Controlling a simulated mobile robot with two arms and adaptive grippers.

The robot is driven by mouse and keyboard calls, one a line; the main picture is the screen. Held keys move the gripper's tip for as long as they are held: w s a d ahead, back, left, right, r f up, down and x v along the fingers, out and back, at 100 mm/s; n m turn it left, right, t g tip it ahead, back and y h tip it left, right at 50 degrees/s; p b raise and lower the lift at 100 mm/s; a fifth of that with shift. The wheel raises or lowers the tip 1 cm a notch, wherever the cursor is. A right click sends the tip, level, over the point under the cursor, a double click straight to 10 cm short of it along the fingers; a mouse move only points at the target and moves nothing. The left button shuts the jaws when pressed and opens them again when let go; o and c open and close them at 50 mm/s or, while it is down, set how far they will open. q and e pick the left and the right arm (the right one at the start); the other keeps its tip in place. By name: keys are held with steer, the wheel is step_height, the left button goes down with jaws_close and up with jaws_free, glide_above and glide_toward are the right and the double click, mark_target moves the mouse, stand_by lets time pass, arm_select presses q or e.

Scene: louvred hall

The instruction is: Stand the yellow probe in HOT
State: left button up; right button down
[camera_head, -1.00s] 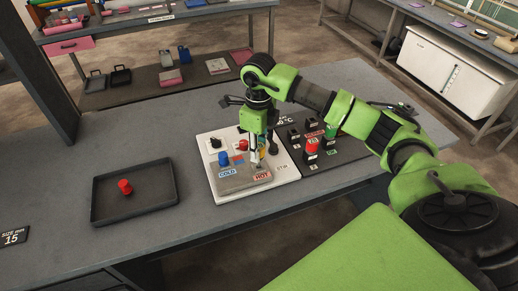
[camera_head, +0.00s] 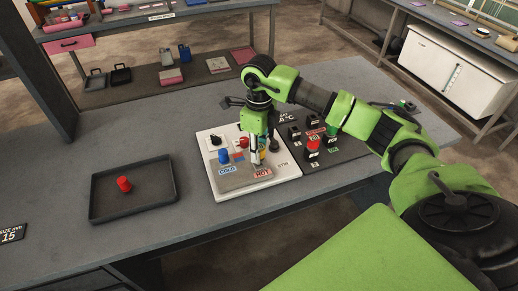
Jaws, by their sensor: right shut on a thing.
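My right gripper (camera_head: 257,158) points down over the white board (camera_head: 211,174), just behind the red-lettered HOT label (camera_head: 263,173). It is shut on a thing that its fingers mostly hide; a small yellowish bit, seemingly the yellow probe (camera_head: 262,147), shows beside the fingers. I cannot tell whether its tip is in the HOT opening. A blue piece (camera_head: 224,156) stands by the COLD label (camera_head: 227,170), left of the gripper. My left gripper is out of view.
A dark tray (camera_head: 104,208) with a red piece (camera_head: 124,184) lies to the left. A dark panel (camera_head: 345,151) with several small blocks stands to the right. The table is clear between tray and board.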

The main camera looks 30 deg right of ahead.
steer(key=shift+f+b, duration=0.75)
steer(key=shift+f, duration=0.3)
steer(key=shift+r, duration=0.1)
steer(key=c, duration=1.6)
jaws_free()
steer(key=shift+r, duration=0.1)
step_height(320, 180, up, 5)
steer(key=p, duration=0.3)
